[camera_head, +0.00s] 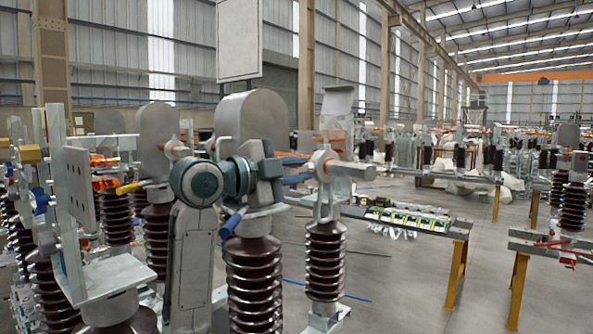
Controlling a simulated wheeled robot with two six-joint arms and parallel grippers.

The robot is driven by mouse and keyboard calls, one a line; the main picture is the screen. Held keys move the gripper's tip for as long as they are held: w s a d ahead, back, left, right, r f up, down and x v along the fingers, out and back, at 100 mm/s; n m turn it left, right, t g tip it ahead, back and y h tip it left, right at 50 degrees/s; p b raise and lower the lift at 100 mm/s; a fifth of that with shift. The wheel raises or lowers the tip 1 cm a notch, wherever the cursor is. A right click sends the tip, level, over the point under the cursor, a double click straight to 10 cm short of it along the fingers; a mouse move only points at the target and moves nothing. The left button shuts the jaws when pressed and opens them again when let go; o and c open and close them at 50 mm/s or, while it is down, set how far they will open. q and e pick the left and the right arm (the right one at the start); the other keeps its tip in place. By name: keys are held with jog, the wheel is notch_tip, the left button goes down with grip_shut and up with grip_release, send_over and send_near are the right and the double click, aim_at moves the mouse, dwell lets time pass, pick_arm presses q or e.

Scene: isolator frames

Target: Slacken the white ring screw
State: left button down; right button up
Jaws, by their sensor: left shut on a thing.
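The white ring screw (322,157) appears as a pale round head at the top of a brown ribbed insulator, right of the picture's middle. My left arm rises from below with teal joints. My left gripper (305,170) points right, with its blue fingers at the left side of the ring screw. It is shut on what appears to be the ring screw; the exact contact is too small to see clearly. A grey bar (352,171) sticks out to the right of the ring screw. My right gripper is not in view.
Brown ribbed insulators (254,290) stand close below and left of the gripper. A metal bracket (90,195) stands at the left. A bench with yellow legs (456,272) is at the right. Open grey floor (415,290) lies between.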

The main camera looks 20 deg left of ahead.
pick_arm(q)
jog(key=n, duration=0.3)
jog(key=shift+f+n, duration=0.15)
jog(key=shift+n, duration=0.25)
jog(key=n, duration=0.3)
jog(key=shift+s+d+n, duration=0.1)
jog(key=shift+n, duration=0.2)
jog(key=n, duration=0.2)
jog(key=shift+n, duration=0.3)
jog(key=n+p, duration=0.1)
jog(key=n, duration=0.2)
jog(key=shift+s+d+n, duration=0.1)
jog(key=shift+d+n, duration=0.05)
jog(key=shift+n, duration=0.25)
jog(key=n+p, duration=0.1)
jog(key=n, duration=0.2)
jog(key=shift+n, duration=0.3)
jog(key=n+p, duration=0.1)
jog(key=n, duration=0.1)
jog(key=shift+d+n, duration=0.1)
jog(key=shift+n, duration=0.2)
jog(key=n+p, duration=0.1)
jog(key=n, duration=0.2)
jog(key=shift+s+r+p, duration=0.1)
jog(key=shift+r+p, duration=0.1)
jog(key=shift+p, duration=0.15)
jog(key=shift+n+p, duration=0.7)
jog(key=shift+n, duration=1)
